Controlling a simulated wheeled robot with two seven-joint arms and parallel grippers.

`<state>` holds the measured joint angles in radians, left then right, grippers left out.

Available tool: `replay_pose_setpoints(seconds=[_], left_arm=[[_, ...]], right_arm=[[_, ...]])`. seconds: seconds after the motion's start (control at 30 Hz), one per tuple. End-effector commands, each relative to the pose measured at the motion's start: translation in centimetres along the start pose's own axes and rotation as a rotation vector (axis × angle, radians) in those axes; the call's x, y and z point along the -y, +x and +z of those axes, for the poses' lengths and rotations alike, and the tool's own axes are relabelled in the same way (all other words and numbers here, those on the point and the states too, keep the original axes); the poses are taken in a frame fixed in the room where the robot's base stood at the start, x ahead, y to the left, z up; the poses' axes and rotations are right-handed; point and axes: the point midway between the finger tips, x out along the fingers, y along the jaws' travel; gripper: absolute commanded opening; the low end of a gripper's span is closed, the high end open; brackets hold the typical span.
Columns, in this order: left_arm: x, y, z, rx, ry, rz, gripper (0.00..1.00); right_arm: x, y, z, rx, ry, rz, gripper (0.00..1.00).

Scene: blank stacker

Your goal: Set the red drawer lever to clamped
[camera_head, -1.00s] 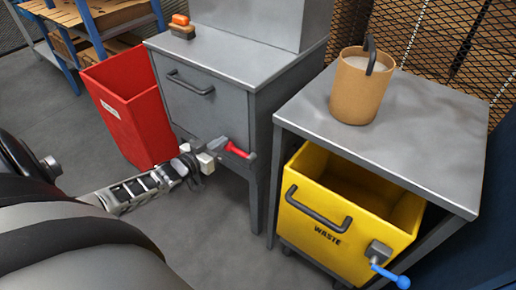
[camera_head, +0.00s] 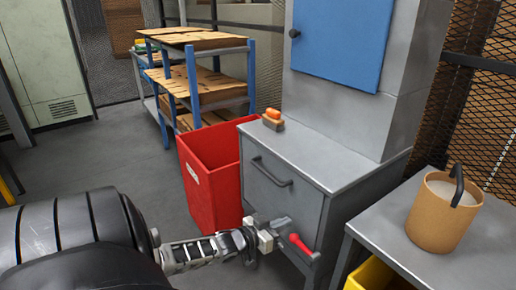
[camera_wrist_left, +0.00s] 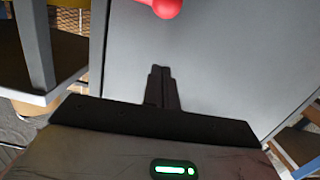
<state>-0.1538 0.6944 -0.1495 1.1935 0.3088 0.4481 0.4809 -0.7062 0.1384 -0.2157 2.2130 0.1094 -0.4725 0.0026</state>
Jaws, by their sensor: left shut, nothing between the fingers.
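The red lever (camera_head: 300,243) sits on a grey mount (camera_head: 280,225) at the lower front of the grey cabinet, below its drawer (camera_head: 268,190). Its red end slants down to the right in the head view. In the left wrist view its rounded red knob (camera_wrist_left: 167,8) shows at the top edge, beyond my fingertips and apart from them. My left gripper (camera_head: 265,241) is just left of the lever in the head view. Its fingers (camera_wrist_left: 160,72) are shut together and empty. My right gripper is in neither view.
A red bin (camera_head: 210,175) stands left of the cabinet. The metal table (camera_head: 385,230) at right carries a tan bucket (camera_head: 445,212), with a yellow bin (camera_head: 375,277) beneath. An orange-topped object (camera_head: 273,118) lies on the cabinet. Open floor lies to the left.

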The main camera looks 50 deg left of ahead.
Motion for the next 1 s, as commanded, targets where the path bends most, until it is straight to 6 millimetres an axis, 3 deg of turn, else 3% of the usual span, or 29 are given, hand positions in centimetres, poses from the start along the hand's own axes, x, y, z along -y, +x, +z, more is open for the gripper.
replay_pose_setpoints(seconds=[0.03, 0.1, 0.4, 1.0], left_arm=[[-0.1, -1.9, 0.6, 0.016, -0.002, -0.001, 0.00], [-0.1, -3.6, 0.7, 0.016, -0.002, -0.001, 0.00], [0.0, -8.5, 0.7, 0.011, -0.003, -0.002, 0.00], [0.1, -9.3, 0.6, 0.008, -0.002, -0.001, 0.00]], right_arm=[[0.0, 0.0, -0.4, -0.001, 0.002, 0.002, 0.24], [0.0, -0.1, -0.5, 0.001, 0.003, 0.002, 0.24], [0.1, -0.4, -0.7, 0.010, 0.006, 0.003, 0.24], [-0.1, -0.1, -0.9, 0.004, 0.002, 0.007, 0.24]])
